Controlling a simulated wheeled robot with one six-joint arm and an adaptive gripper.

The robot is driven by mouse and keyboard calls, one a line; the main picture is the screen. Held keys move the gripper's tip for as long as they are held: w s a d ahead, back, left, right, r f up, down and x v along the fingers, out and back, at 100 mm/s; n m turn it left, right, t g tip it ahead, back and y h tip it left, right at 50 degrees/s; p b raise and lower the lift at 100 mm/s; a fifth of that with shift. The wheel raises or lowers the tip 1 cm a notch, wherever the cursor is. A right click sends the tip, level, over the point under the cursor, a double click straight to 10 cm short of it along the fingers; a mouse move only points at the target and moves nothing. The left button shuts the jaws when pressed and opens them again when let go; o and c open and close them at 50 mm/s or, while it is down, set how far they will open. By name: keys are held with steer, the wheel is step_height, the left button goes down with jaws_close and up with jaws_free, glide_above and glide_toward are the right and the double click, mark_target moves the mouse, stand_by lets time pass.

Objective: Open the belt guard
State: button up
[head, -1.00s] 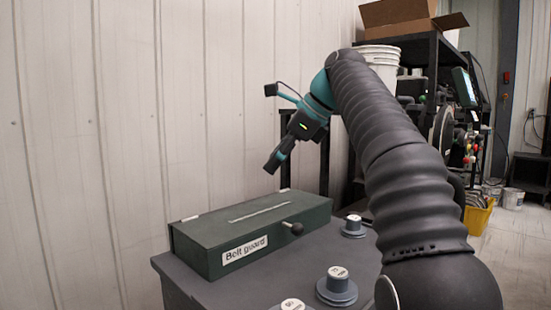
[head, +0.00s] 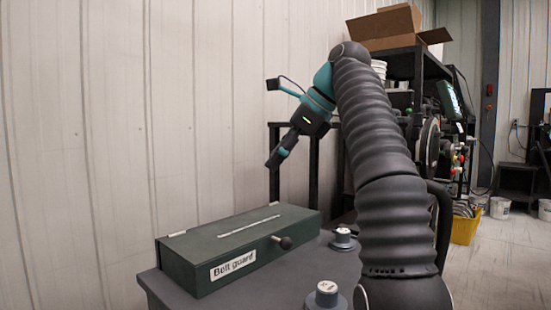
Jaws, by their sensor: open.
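The belt guard (head: 208,255) is a dark green box with its lid down, on a grey table at the lower left in the head view. A white label reading "Belt guard" (head: 233,265) is on its front face. A small dark knob (head: 284,242) sticks out at the front right of the lid. A pale strip lies along the lid's top. My gripper (head: 273,165) is above and behind the box's right part, pointing down and left. It is open and empty, apart from the box and the knob.
The grey table (head: 180,295) carries two grey knobbed pulleys, one (head: 343,238) right of the box and one (head: 326,296) in front. A pale panelled wall (head: 130,110) stands behind. A dark shelf with a cardboard box (head: 390,28) and a yellow bin (head: 464,228) are at the right.

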steer(key=s+d, duration=0.5)
steer(key=d, duration=0.6)
steer(key=shift+s, duration=0.2)
steer(key=shift+a, duration=0.15)
